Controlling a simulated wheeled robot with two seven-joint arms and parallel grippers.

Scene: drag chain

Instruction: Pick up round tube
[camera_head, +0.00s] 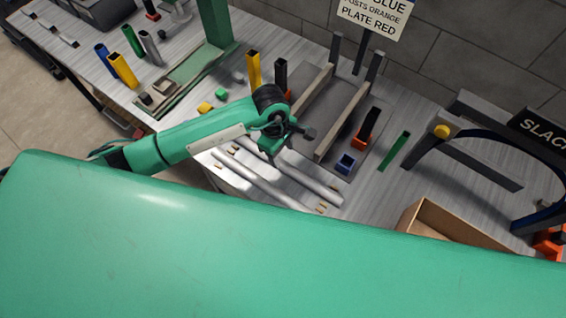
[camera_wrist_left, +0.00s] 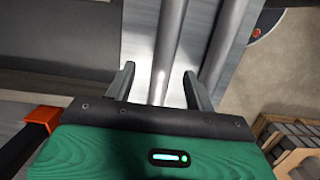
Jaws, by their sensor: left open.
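Two long silver round tubes lie side by side on a pale board on the bench. In the head view, one tube (camera_head: 258,182) is nearer me and the other (camera_head: 312,183) is farther back. My left gripper (camera_head: 288,146) is above the bench by the far tube, pointing down. In the left wrist view, the open fingers of my left gripper (camera_wrist_left: 158,78) stand on either side of one round tube (camera_wrist_left: 169,40). The second tube (camera_wrist_left: 222,45) runs to the right, outside the fingers. I cannot tell how high the fingers are. My right gripper is not in view.
A grey rail frame (camera_head: 325,100) stands behind the tubes. A blue square block (camera_head: 345,163) and an orange-based black post (camera_head: 368,127) are right of them. A cardboard box (camera_head: 445,222) is at the front right. Yellow and green pieces (camera_head: 206,107) lie left.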

